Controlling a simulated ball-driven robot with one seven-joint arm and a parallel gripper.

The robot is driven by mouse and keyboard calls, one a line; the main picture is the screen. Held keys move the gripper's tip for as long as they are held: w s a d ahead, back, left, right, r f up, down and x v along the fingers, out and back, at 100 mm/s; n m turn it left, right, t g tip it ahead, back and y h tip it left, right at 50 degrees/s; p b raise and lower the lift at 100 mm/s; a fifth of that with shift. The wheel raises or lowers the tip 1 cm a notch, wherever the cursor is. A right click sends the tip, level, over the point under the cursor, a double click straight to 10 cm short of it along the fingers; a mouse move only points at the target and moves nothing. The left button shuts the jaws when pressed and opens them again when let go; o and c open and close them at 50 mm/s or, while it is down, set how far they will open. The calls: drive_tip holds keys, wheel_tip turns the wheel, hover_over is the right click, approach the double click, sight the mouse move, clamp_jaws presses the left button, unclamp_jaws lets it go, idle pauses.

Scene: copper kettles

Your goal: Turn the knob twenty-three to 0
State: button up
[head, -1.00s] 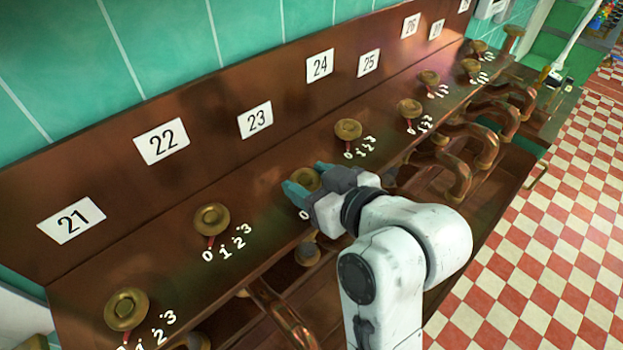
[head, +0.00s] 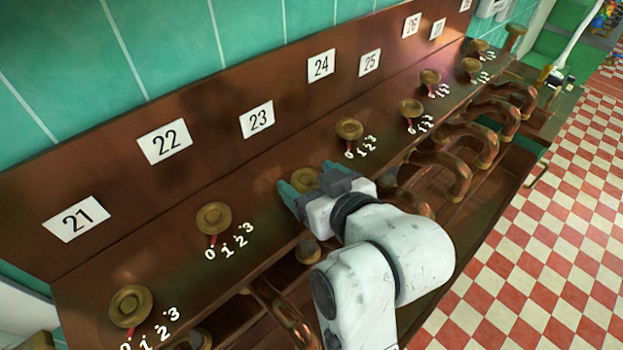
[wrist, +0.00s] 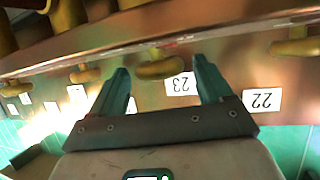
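The brass knob twenty-three (head: 304,179) sits on the brown sloping panel below the white label 23 (head: 257,119). My gripper (head: 308,180) is at this knob, one teal finger on each side of it. In the wrist view the knob (wrist: 160,69) shows between the two spread fingertips of my gripper (wrist: 160,66), with small gaps beside it; the label 23 (wrist: 181,84) appears upside down. My gripper is open. The knob's pointer and its number marks are hidden behind my gripper in the head view, so its setting cannot be read.
Knob 22 (head: 213,218) and knob 24 (head: 349,129) stand to either side, with more knobs along the panel. Curved copper pipes (head: 440,175) run below the panel's front edge. The red and white checkered floor (head: 540,240) at right is clear.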

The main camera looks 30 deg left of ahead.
drive_tip(key=b+v, duration=0.1)
drive_tip(key=v, duration=0.9)
drive_tip(key=shift+s+d+r, duration=0.15)
drive_tip(key=shift+s+d, duration=0.05)
drive_tip(key=shift+d, duration=0.1)
drive_tip(key=shift+d, duration=0.1)
idle(0.3)
